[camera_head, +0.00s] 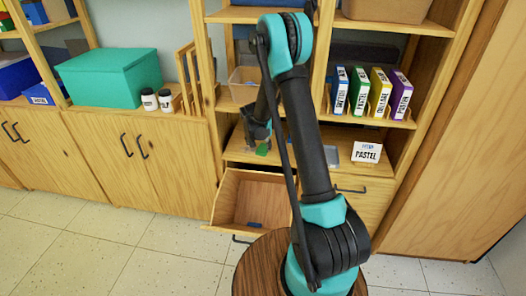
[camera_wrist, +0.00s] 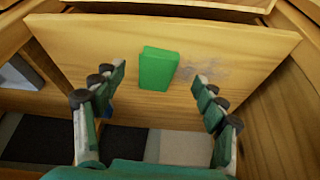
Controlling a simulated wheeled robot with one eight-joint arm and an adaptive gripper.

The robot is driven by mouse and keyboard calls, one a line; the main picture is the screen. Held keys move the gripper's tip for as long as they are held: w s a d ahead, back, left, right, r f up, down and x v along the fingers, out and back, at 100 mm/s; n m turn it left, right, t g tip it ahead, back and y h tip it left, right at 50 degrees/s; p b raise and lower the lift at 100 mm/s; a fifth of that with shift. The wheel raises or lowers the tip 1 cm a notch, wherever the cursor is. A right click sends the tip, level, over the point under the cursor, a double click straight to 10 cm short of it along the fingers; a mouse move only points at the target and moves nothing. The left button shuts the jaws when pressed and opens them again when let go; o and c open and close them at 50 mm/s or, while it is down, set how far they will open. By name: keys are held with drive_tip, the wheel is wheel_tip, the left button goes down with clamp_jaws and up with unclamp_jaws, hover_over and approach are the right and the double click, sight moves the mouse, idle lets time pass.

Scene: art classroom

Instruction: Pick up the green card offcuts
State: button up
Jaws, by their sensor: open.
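The green card offcuts (camera_wrist: 158,68) show as a small bright green block on a pale wooden board in the wrist view. In the head view a little of the green (camera_head: 263,149) shows on the shelf just below my gripper (camera_head: 258,130). In the wrist view my gripper (camera_wrist: 158,88) is open, with one finger to the left and one to the right of the block. How far the fingertips are from the board is hard to tell.
An open wooden drawer (camera_head: 234,197) with a small blue thing (camera_head: 255,225) inside is below the shelf. A PASTEL sign (camera_head: 367,152) stands to the right. Several coloured boxes (camera_head: 380,92) and a clear bin (camera_head: 243,84) sit above. Shelf uprights (camera_wrist: 283,75) flank the board.

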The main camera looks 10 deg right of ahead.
sight(261, 151)
drive_tip(key=shift+x, duration=2.6)
drive_tip(key=shift+r, duration=0.1)
drive_tip(key=shift+c, duration=0.3)
drive_tip(key=c, duration=1)
drive_tip(key=shift+w+r, duration=0.1)
drive_tip(key=shift+r, duration=0.05)
